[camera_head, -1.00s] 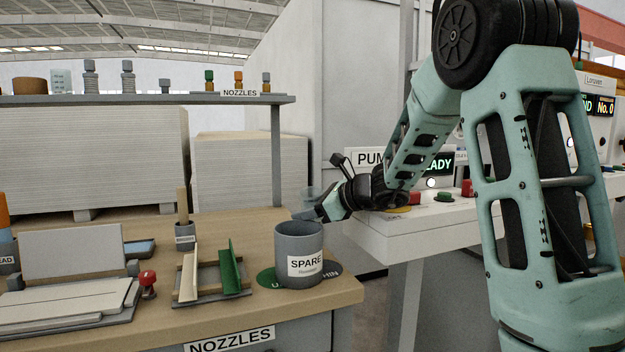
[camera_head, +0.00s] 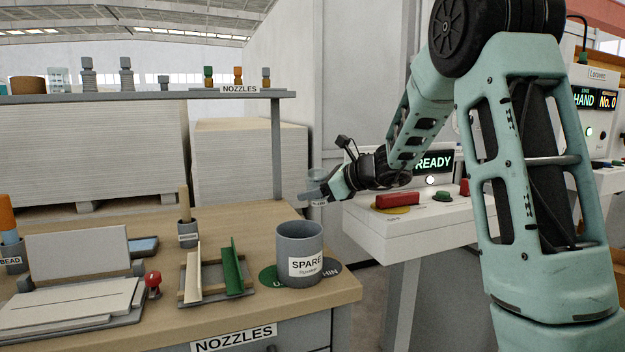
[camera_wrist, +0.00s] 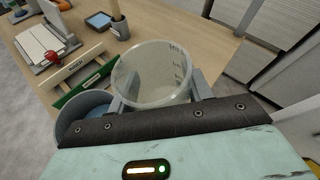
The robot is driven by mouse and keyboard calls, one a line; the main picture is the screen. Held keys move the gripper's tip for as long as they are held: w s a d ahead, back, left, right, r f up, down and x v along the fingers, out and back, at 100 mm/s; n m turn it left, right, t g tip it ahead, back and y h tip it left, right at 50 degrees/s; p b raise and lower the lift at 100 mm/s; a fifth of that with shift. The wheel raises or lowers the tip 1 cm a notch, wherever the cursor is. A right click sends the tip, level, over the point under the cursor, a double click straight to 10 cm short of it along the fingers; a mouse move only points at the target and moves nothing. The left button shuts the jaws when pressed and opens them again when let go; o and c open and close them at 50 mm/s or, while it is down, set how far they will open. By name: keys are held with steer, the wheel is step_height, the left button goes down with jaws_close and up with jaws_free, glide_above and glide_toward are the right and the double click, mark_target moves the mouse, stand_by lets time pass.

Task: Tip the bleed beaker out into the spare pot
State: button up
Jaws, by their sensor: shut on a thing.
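The bleed beaker (camera_wrist: 150,78) is a clear, graduated cup seen from above in the wrist view; it looks empty or nearly so. My gripper (camera_head: 316,194) is shut on it, a finger on either side, and holds it in the air. In the head view the beaker is small and partly hidden by the fingers. The grey spare pot (camera_head: 299,256), labelled SPARE, stands upright on the front right of the wooden bench. My gripper is behind and above the pot's right side. In the wrist view part of the pot (camera_wrist: 72,128) shows below left of the beaker.
The pot stands on green and dark round marks. Left of it are a green-and-cream angled holder (camera_head: 232,268), a brush cup (camera_head: 187,233) and a red-knobbed stamp (camera_head: 153,284). The white pump console (camera_head: 400,228) with red button (camera_head: 398,200) is at right. A nozzle shelf (camera_head: 150,98) spans behind.

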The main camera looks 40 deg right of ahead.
steer(key=shift+r+m+g+y+p, duration=0.3)
steer(key=shift+r+m+p, duration=0.35)
steer(key=shift+p, duration=1.4)
steer(key=shift+s+f, duration=0.1)
steer(key=shift+f, duration=0.05)
